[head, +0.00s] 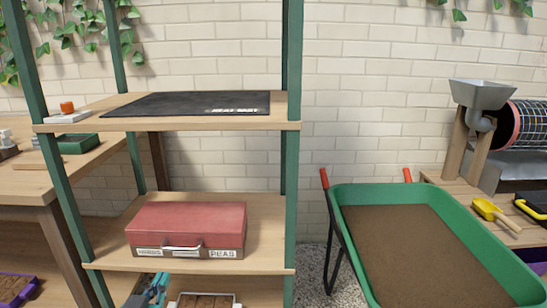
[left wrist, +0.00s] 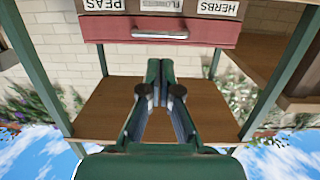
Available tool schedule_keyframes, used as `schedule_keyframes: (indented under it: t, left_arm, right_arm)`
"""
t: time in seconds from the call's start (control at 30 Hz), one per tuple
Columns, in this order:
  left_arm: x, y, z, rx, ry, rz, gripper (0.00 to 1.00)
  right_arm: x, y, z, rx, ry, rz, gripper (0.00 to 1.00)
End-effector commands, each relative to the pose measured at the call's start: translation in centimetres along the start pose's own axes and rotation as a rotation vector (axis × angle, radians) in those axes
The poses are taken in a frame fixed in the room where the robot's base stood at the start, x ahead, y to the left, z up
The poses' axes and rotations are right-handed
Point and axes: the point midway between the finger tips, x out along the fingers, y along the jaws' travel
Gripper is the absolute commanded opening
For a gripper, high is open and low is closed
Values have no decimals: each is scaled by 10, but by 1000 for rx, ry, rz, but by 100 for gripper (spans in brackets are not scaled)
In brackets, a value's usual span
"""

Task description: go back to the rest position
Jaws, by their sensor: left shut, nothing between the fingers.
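My left gripper (head: 150,290) shows small at the bottom edge of the head view, low by the shelf unit and under the red case. It is largely cut off there. In the left wrist view the left gripper (left wrist: 160,66) has its green fingers together at the tips, with nothing between them. My right gripper is in neither view.
The red case (head: 188,224) with a handle and seed labels sits on the middle shelf; it appears upside down in the left wrist view (left wrist: 160,28). A black heat mat (head: 190,103) lies on the upper shelf. A green wheelbarrow (head: 340,190) of soil stands right.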

Motion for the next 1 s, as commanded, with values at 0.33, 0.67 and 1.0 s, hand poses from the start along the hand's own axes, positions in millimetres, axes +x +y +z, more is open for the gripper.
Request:
schedule_keyframes:
  t: [0.33, 0.67, 1.0]
  left_arm:
    - [-4, 56, 238, -55, -586, 142, 0]
    - [-100, 106, 385, -205, -1114, 235, 0]
    - [-166, 122, 374, -356, -1412, 198, 0]
  right_arm:
    - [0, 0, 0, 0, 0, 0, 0]
    - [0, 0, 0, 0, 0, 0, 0]
    - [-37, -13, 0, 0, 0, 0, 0]
